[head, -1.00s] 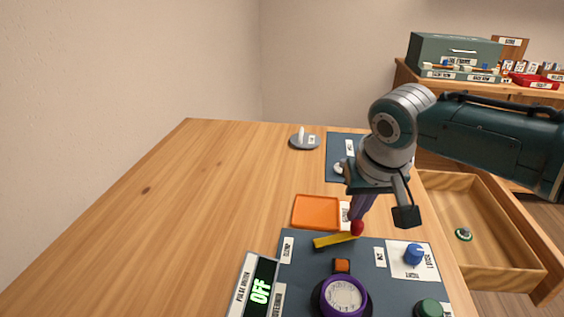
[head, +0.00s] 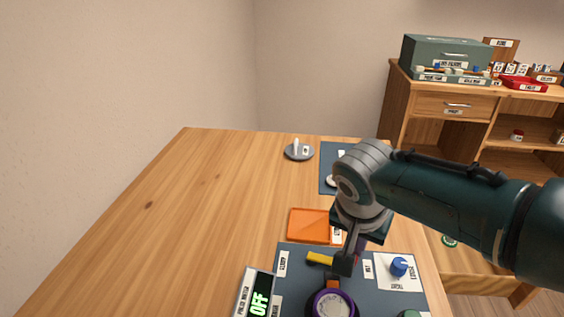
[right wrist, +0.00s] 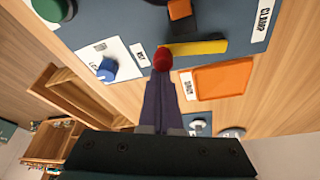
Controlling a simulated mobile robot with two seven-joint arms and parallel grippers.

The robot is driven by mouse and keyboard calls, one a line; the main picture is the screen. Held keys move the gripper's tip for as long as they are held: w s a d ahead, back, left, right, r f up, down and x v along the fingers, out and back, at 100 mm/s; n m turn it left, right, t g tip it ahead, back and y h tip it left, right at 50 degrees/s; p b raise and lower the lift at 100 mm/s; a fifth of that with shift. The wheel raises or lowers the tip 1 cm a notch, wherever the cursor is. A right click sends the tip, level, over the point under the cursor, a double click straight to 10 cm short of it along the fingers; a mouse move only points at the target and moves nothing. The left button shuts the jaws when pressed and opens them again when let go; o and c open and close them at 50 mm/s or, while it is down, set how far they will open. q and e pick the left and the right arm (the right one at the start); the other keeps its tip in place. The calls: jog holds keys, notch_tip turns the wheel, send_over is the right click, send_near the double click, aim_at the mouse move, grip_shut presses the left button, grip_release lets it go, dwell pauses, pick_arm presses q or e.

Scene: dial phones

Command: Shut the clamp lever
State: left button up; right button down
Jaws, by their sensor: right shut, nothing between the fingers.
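The clamp lever is a yellow bar (head: 319,258) with a red knob at one end, on the dark blue panel (head: 292,285). In the right wrist view the yellow bar (right wrist: 203,47) lies across the panel near its edge, with the red knob (right wrist: 162,58) at its left end. My right gripper (right wrist: 161,77) is shut and empty, its purple fingertips right at the red knob; I cannot tell whether they touch. In the head view my right gripper (head: 361,243) mostly hides the knob. An orange block (right wrist: 180,9) sits beside the bar. My left gripper is not in view.
A purple-rimmed dial (head: 332,304), a blue knob (head: 399,267) and an "OFF" display (head: 260,297) are close by. An orange tray (head: 308,225) lies just behind the panel. An open drawer is at the right. The table's left side is clear.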

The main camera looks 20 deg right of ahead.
jog(key=shift+s+a+m, duration=0.2)
jog(key=shift+s+m, duration=0.1)
jog(key=shift+m, duration=0.2)
jog(key=shift+w+f+b, duration=0.1)
jog(key=shift+w+b, duration=0.45)
jog(key=shift+b, duration=0.05)
jog(key=shift+w, duration=0.3)
